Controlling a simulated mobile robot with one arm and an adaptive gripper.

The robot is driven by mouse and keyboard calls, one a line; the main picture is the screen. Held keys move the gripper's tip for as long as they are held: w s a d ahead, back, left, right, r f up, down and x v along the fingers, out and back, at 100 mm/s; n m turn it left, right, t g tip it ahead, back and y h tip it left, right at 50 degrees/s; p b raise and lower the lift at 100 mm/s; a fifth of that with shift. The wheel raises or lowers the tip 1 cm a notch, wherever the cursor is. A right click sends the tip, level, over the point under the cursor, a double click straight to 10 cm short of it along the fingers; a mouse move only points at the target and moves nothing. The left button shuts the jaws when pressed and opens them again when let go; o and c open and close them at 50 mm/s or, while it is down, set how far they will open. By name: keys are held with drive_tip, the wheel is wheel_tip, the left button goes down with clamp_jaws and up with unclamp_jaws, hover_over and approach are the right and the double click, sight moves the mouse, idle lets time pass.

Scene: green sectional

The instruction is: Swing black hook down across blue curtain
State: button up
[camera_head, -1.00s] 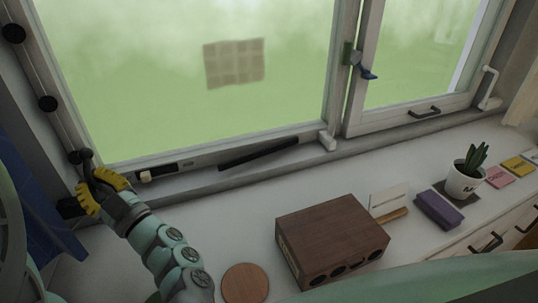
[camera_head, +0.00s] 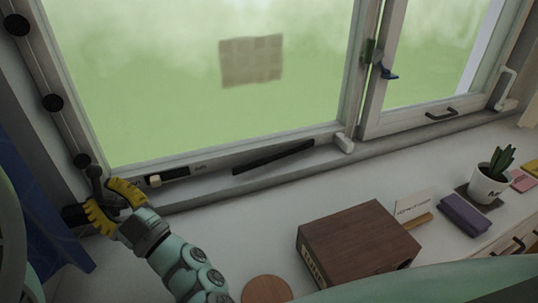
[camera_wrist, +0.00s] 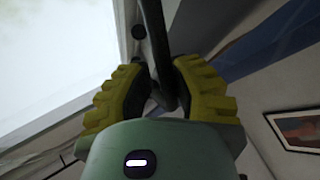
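The black hook (camera_head: 95,183) is a thin dark bar at the lower left corner of the window frame. In the wrist view the hook (camera_wrist: 157,40) runs down and curves between my yellow fingers. My gripper (camera_head: 112,198) has its fingers apart on either side of the hook; in the wrist view my gripper (camera_wrist: 162,66) shows some gap, and firm contact cannot be made out. The blue curtain (camera_head: 40,220) hangs at the left edge, left of my gripper. It also shows in the wrist view (camera_wrist: 265,45) at the upper right.
A wooden box (camera_head: 355,245) and a round wooden disc (camera_head: 267,290) rest on the white counter. A dark bar (camera_head: 273,157) lies along the window sill. A framed picture (camera_wrist: 297,130) shows in the wrist view.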

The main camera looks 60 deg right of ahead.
drive_tip(key=o, duration=0.4)
drive_tip(key=shift+o, duration=0.2)
drive_tip(key=v, duration=0.2)
drive_tip(key=shift+s+f, duration=0.25)
drive_tip(key=s+d, duration=0.1)
drive_tip(key=s, duration=1.1)
drive_tip(key=shift+d, duration=0.15)
drive_tip(key=shift+s, duration=0.1)
drive_tip(key=shift+c, duration=0.2)
